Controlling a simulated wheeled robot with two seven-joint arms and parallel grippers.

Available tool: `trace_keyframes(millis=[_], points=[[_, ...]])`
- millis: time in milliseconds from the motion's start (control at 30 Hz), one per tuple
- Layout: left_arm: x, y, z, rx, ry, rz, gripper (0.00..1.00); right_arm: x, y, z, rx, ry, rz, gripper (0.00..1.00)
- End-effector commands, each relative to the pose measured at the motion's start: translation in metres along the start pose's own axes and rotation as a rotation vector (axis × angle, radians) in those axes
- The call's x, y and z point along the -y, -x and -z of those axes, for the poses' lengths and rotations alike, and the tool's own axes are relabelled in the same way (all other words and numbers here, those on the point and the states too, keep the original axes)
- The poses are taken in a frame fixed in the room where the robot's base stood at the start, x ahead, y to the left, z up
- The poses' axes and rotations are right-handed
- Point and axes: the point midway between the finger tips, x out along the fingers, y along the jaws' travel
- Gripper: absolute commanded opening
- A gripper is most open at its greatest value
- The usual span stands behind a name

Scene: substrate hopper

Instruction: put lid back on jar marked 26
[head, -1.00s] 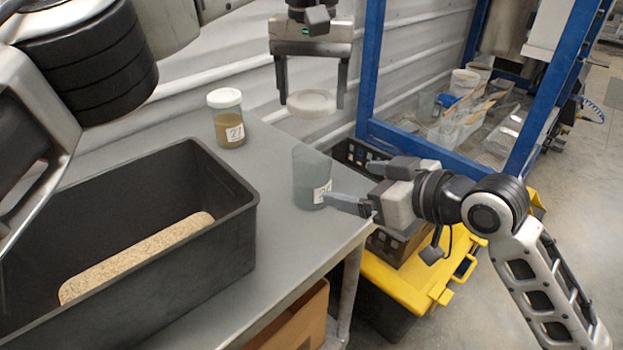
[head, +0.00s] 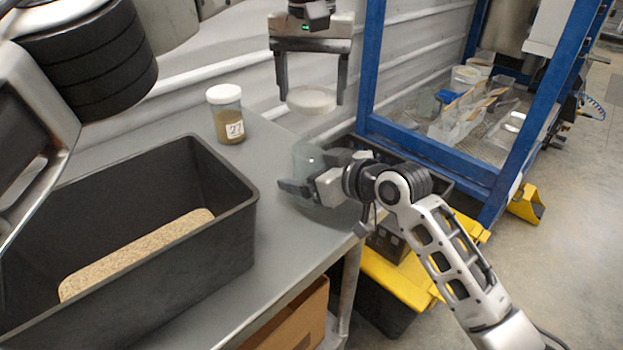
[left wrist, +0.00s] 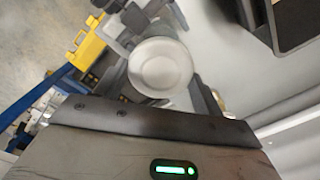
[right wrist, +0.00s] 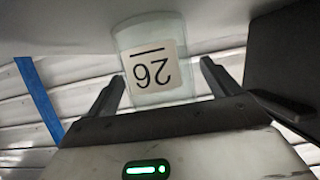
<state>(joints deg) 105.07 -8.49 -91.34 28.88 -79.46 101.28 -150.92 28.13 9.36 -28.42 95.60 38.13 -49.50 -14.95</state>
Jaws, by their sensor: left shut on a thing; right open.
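The jar marked 26 (head: 306,160) is clear and stands open near the table's right edge, partly hidden by my right gripper. Its label 26 (right wrist: 152,68) shows upside down in the right wrist view. My right gripper (head: 318,192) is open, with its fingers reaching to either side of the jar; I cannot tell whether they touch it. The white round lid (head: 311,100) is between the fingers of my left gripper (head: 312,98), which is shut on it above the jar. The lid also shows in the left wrist view (left wrist: 160,68).
A lidded jar marked 27 (head: 228,114) stands on the grey table (head: 265,200) to the left. A blue frame (head: 430,148) stands behind at right.

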Motion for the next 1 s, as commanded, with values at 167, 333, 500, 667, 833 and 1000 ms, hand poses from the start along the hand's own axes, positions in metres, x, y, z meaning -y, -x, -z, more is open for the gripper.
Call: trace_keyframes(millis=[167, 333, 500, 667, 833, 1000], points=[[0.000, 0.000, 0.000, 0.000, 0.000, 0.000, 0.44, 0.000, -0.001, 0.000, 0.000, 0.001, 0.000, 0.88], [0.000, 0.000, 0.000, 0.000, 0.000, 0.000, 0.44, 0.000, -0.001, 0.000, 0.000, 0.000, 0.000, 0.66], [0.000, 0.000, 0.000, 0.000, 0.000, 0.000, 0.44, 0.000, 0.000, 0.000, 0.000, 0.000, 0.000, 0.22], [0.000, -0.012, 0.000, 0.002, -0.002, 0.000, 0.44, 0.000, 0.000, 0.000, 0.000, 0.000, 0.000, 0.22], [0.001, -0.037, -0.002, 0.000, 0.000, 0.001, 0.44, 0.000, 0.000, 0.000, -0.001, -0.001, 0.000, 0.22], [0.000, -0.049, -0.002, -0.003, 0.000, 0.000, 0.44, 0.000, 0.000, 0.000, 0.000, -0.001, 0.000, 0.22]])
